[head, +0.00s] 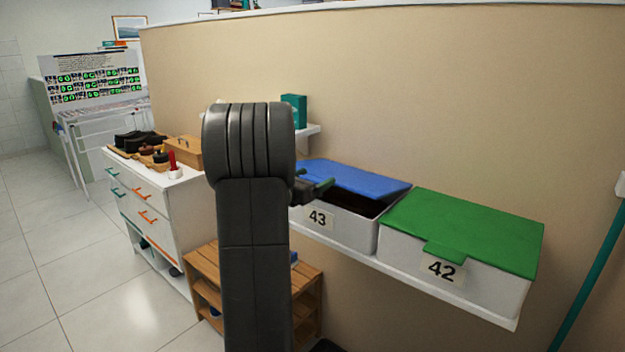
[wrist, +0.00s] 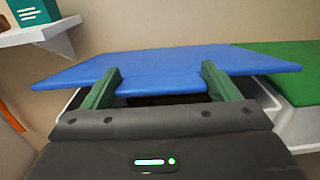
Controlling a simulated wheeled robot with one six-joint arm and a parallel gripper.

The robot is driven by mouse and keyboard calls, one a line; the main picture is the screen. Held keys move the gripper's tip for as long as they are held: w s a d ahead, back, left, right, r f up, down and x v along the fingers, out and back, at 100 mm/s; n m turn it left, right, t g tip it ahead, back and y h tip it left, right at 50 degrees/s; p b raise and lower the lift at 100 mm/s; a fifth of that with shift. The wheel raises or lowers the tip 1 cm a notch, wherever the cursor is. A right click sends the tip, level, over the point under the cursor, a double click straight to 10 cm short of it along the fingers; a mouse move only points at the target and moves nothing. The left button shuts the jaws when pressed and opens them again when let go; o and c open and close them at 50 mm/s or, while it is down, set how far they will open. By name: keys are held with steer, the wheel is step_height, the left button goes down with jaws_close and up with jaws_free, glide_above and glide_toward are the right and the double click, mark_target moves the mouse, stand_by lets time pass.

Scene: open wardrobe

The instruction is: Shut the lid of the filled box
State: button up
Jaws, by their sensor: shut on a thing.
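The white box numbered 43 (head: 312,231) stands on a wall shelf with its blue lid (head: 360,179) partly raised. A dark gap shows between lid and box rim, and the contents cannot be made out. My gripper (head: 322,187) is at the lid's front edge, partly hidden behind my arm. In the wrist view its two green fingers (wrist: 162,84) stand on either side of the blue lid's front tab (wrist: 165,82), shut on it. The white box numbered 42 (head: 400,258), to the right, has its green lid (head: 465,230) lying flat and shut.
The shelf (head: 450,297) carries both boxes along the beige wall. A small upper shelf (wrist: 40,34) holds a teal box (head: 294,110). A white drawer cabinet (head: 150,215) and a wooden rack (head: 308,290) stand at left and below. A teal pole (head: 590,280) is at right.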

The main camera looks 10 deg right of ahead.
steer(key=shift+t+h, duration=0.5)
steer(key=f+b, duration=0.2)
steer(key=b, duration=0.1)
steer(key=f+b, duration=0.3)
steer(key=b, duration=0.1)
steer(key=f+b, duration=0.2)
steer(key=b, duration=0.2)
steer(key=shift+s+a+f, duration=0.35)
steer(key=shift+f, duration=0.15)
steer(key=o, duration=1.3)
steer(key=shift+s+a+r, duration=0.1)
steer(key=shift+r, duration=0.1)
steer(key=v, duration=1.3)
steer(key=shift+s+a+b, duration=0.2)
steer(key=shift+a+b, duration=0.1)
steer(key=shift+b, duration=0.05)
steer(key=shift+f, duration=0.15)
